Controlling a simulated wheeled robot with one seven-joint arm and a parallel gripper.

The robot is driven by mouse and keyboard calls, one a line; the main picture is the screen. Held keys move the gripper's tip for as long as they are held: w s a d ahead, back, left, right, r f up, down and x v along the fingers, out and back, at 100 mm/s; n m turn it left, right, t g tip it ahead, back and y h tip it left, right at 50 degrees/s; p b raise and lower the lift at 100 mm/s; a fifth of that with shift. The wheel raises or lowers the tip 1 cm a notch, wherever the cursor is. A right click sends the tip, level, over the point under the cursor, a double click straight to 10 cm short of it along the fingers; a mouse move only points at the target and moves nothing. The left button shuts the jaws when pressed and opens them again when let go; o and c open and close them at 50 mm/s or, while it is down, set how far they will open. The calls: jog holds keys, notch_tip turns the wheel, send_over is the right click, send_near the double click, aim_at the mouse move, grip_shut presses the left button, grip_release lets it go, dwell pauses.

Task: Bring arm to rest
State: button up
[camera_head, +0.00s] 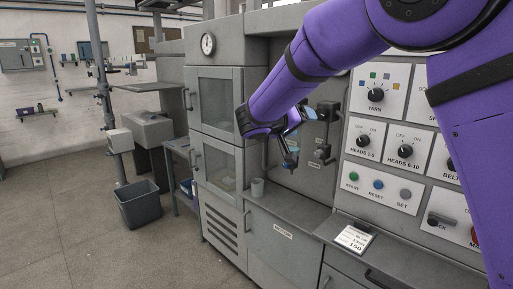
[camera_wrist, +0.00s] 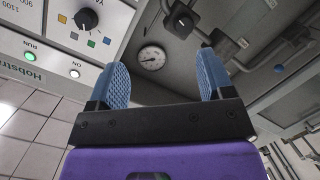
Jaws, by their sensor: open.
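My purple arm reaches across the right half of the head view, in front of the grey cone winder (camera_head: 275,225). My gripper (camera_head: 290,142) hangs at the arm's end before the machine's middle, left of the control panels. In the wrist view my gripper (camera_wrist: 164,85) shows two blue ribbed fingers spread wide apart. Nothing is between them, and the gripper is open and empty. A round gauge (camera_wrist: 152,58) shows beyond the fingers.
A control panel with a YARN knob (camera_head: 376,95) and several buttons is at right. Cabinet doors (camera_head: 216,102) are at left. A grey bin (camera_head: 139,204) stands on open floor.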

jog(key=s+d+r+g+y, duration=0.3)
jog(key=s+d+g+y, duration=0.25)
jog(key=s+d, duration=1.15)
jog(key=s+f+y, duration=0.1)
jog(key=s+y, duration=0.2)
jog(key=s, duration=0.9)
jog(key=s+d+f+n+y, duration=0.1)
jog(key=s+f+y, duration=0.1)
jog(key=s, duration=1)
jog(key=shift+s+f+y, duration=0.15)
jog(key=shift+f+y, duration=0.15)
jog(key=shift+y, duration=0.45)
dwell(2.2)
